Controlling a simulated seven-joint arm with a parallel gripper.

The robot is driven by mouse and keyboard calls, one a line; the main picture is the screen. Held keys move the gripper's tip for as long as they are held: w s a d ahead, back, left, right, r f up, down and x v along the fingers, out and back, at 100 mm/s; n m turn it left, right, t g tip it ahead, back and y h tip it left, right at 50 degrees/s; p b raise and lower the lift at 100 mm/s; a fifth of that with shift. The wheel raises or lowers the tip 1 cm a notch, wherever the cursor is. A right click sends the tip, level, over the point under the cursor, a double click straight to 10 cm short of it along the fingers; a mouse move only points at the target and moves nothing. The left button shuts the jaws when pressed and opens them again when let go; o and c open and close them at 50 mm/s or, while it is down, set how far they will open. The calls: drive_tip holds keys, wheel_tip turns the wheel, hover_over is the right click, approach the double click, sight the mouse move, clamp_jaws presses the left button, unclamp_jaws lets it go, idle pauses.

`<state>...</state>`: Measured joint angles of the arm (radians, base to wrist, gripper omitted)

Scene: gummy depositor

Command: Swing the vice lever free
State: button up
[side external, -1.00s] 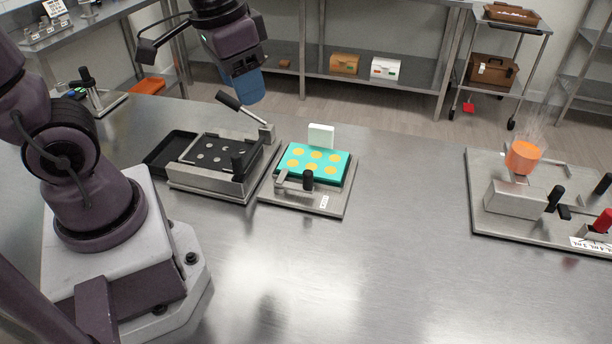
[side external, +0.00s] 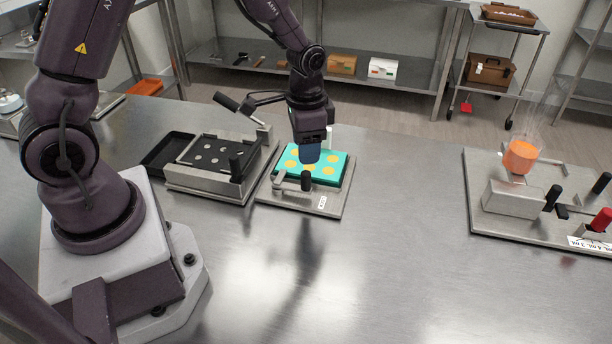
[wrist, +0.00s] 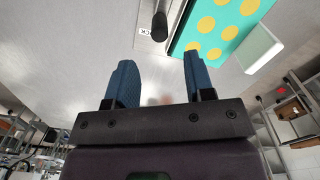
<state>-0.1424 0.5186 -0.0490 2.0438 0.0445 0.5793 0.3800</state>
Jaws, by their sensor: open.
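A teal mould (side external: 340,162) with yellow round spots sits in a small steel vice plate (side external: 333,206) near the middle of the bench. The vice lever (side external: 306,181), with a black upright knob, is at the front of the mould. In the wrist view the knob (wrist: 160,27) stands beyond my fingertips, and the mould (wrist: 222,28) is to its right. My gripper (side external: 310,155) hangs over the mould, with its blue fingers pointing down just behind the knob. In the wrist view my gripper (wrist: 158,72) is open, with nothing between its fingers. It appears apart from the lever.
A steel fixture with a black perforated plate (side external: 208,154) and a raised black-handled lever (side external: 227,102) stands left of the vice. A white block (wrist: 258,47) is at the mould's far edge. An orange-cupped depositor (side external: 520,157) is far right. The bench between is clear.

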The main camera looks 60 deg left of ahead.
sight(306, 173)
wheel_tip(306, 173, down, 8)
drive_tip(key=shift+f, duration=0.15)
idle(0.3)
clamp_jaws()
